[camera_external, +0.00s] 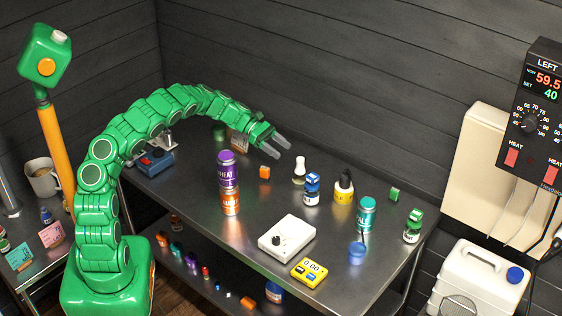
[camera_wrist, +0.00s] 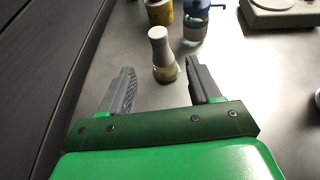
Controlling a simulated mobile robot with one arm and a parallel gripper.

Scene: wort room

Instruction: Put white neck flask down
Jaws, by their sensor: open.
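The white neck flask (camera_external: 299,171) stands upright on the steel table, with a pale neck and a darker base. My gripper (camera_external: 281,148) is open and empty, just to the left of the flask and a little behind it. In the wrist view the flask (camera_wrist: 162,56) stands ahead of my gripper (camera_wrist: 160,82), beyond the fingertips and in line with the gap between them. The fingers do not appear to touch it.
A blue-capped bottle (camera_external: 312,188) and a yellow bottle with a black top (camera_external: 343,187) stand close to the flask. An orange cube (camera_external: 265,172), stacked purple and orange cans (camera_external: 229,170) and a white scale (camera_external: 286,237) are nearby. Bare steel tabletop (camera_external: 180,190) lies at left.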

